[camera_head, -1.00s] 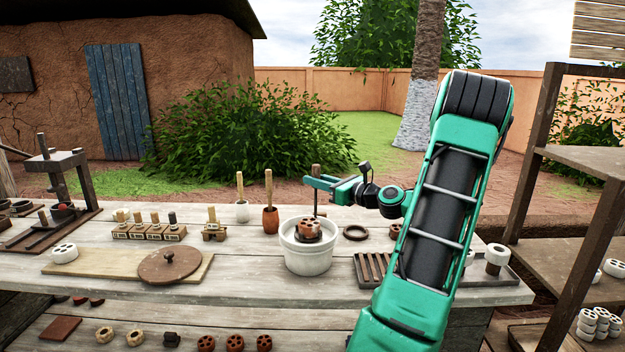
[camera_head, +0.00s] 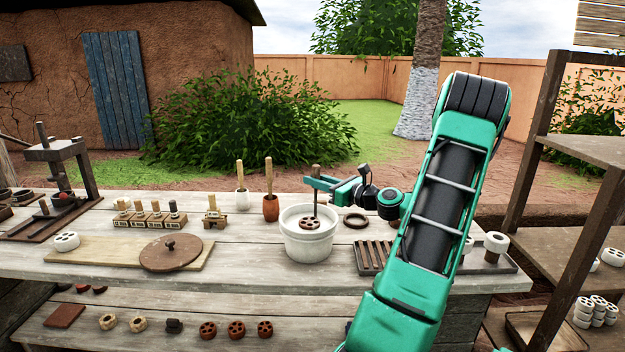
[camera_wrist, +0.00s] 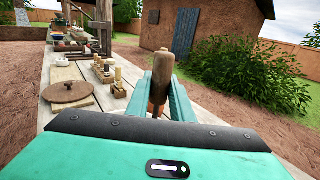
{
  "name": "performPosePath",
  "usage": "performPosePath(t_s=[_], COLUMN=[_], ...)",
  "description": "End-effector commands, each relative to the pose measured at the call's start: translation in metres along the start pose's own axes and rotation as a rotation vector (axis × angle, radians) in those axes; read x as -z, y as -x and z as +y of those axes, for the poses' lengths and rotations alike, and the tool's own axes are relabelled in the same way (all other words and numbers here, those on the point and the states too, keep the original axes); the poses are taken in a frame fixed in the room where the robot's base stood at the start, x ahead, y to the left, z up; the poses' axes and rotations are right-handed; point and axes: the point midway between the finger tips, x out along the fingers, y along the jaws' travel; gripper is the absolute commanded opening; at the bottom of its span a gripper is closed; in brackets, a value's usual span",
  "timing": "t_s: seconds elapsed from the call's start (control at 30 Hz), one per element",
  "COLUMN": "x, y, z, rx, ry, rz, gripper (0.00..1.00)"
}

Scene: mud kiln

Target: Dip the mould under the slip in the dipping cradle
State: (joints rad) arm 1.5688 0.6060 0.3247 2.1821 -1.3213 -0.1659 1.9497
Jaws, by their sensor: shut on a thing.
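My gripper (camera_head: 316,183) is shut on the upright wooden handle (camera_head: 316,171) of the dipping cradle, above the white bucket (camera_head: 308,247). The handle also shows between the jaws in the wrist view (camera_wrist: 161,78). The cradle's thin rod runs down into the bucket. The brown mould (camera_head: 309,224), round with holes in its top, sits low inside the rim beside the rod. Its top face shows; its sides and the cradle's seat are hidden. The slip looks whitish around it, but its exact level is hard to tell.
A dark ring (camera_head: 356,220) lies right of the bucket, with a slatted rack (camera_head: 372,257) in front of it. A round lid (camera_head: 171,253) on a board, a brown pot (camera_head: 271,208) with a handle and small stamps stand to the left.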

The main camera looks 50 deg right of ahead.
Motion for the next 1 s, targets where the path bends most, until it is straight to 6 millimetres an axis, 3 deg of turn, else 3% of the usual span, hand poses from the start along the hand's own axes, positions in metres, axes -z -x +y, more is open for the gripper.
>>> performPosePath(t_s=[0.5,1.0], x=[0.019,0.019], y=[0.0,0.0], z=[0.0,0.0], rx=[-0.001,0.0], ry=[0.0,0.001], rz=[-0.002,-0.001], gripper=[0.0,0.0])
